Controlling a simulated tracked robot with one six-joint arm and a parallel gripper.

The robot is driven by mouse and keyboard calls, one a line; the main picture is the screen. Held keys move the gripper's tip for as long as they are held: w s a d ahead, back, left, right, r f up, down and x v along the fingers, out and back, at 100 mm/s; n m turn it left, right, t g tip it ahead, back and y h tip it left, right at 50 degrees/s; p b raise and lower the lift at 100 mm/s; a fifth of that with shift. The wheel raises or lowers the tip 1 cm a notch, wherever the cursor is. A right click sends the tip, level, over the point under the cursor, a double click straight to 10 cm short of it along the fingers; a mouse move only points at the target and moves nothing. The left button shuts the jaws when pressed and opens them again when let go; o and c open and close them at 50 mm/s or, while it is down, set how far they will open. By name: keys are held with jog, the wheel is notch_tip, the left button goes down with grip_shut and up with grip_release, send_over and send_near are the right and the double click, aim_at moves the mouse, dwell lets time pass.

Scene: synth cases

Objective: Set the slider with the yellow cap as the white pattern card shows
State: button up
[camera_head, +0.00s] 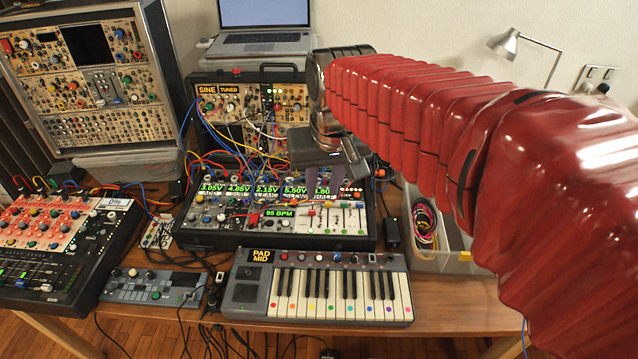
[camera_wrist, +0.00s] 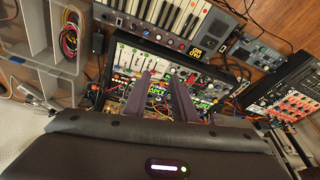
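A white slider panel (camera_head: 336,218) sits at the right end of the central synth case (camera_head: 215,235). It also shows in the wrist view (camera_wrist: 130,58), left of my fingers. Its slider caps are tiny, and I cannot make out for sure which is yellow. A small white card with dark marks (camera_head: 158,234) lies left of the central case. I cannot read its pattern. My gripper (camera_head: 327,180) is over the right part of the central case. In the wrist view its two fingers (camera_wrist: 162,76) stand apart with nothing between them. I cannot tell whether they touch the case.
A keyboard (camera_head: 320,288) lies in front of the case. Patch cables (camera_head: 250,165) arch behind the case, close to my gripper. A bin of cables (camera_head: 426,225) stands at right. A red-panelled mixer (camera_head: 45,230) is at left. A laptop (camera_head: 262,40) sits at the back.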

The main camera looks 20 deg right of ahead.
jog(key=w+d+f+m+g, duration=0.1)
jog(key=w+d+f+g, duration=0.2)
jog(key=w, duration=0.7)
jog(key=m, duration=0.2)
send_over(328, 205)
jog(key=w, duration=0.1)
notch_tip(328, 205, down, 8)
jog(key=shift+d, duration=0.3)
notch_tip(328, 205, down, 14)
jog(key=shift+r, duration=0.1)
jog(key=shift+c, duration=0.4)
grip_shut()
